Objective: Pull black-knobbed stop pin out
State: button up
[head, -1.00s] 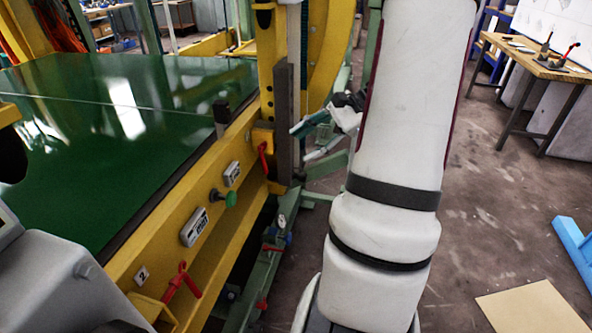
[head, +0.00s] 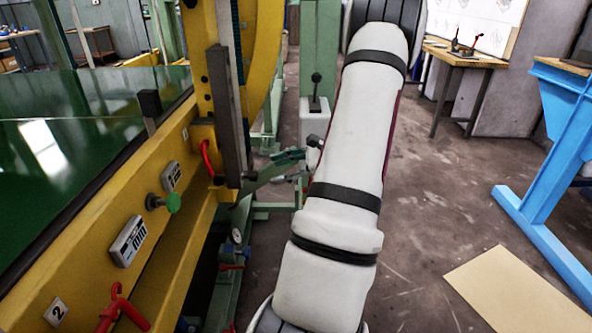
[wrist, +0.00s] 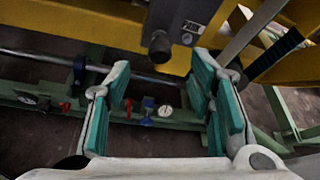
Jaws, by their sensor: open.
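The knob appears between and beyond the fingertips, apart from both. In the head view, my gripper (head: 287,160) is beside the lower end of the grey upright, partly hidden by my arm.
A yellow beam (head: 85,250) with a green knob (head: 173,203) and red handles (head: 120,308) edges the green table at left. A grey upright (head: 226,115) stands near my gripper. A green-framed rail (wrist: 60,95) lies below.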

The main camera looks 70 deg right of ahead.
aim_at(258, 175)
jog(key=b+x, duration=0.2)
jog(key=x, duration=0.5)
grip_shut()
